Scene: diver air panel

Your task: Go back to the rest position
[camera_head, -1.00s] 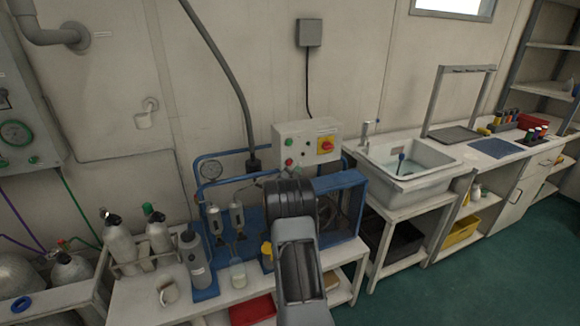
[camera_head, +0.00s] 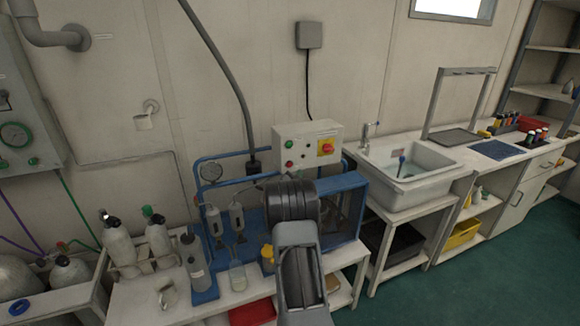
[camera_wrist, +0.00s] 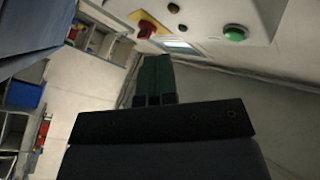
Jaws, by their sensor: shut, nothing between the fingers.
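My gripper (camera_wrist: 153,80) shows in the wrist view as two dark green fingers pressed together, with nothing between them. It points toward the control box (camera_wrist: 205,12), whose green button (camera_wrist: 235,33) and red switch (camera_wrist: 148,30) on a yellow plate lie beyond the fingertips. In the head view my arm reaches forward over the bench, in front of the blue-framed compressor unit (camera_head: 350,182). The control box (camera_head: 300,135) stands just behind and above the arm's dark joint. My fingers are hidden behind the arm there.
Gas cylinders (camera_head: 122,245) in a rack, a grey bottle (camera_head: 195,262) and a glass beaker (camera_head: 238,278) stand left of my arm. A sink (camera_head: 405,170) stands to the right. The green floor (camera_head: 490,270) at lower right is clear.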

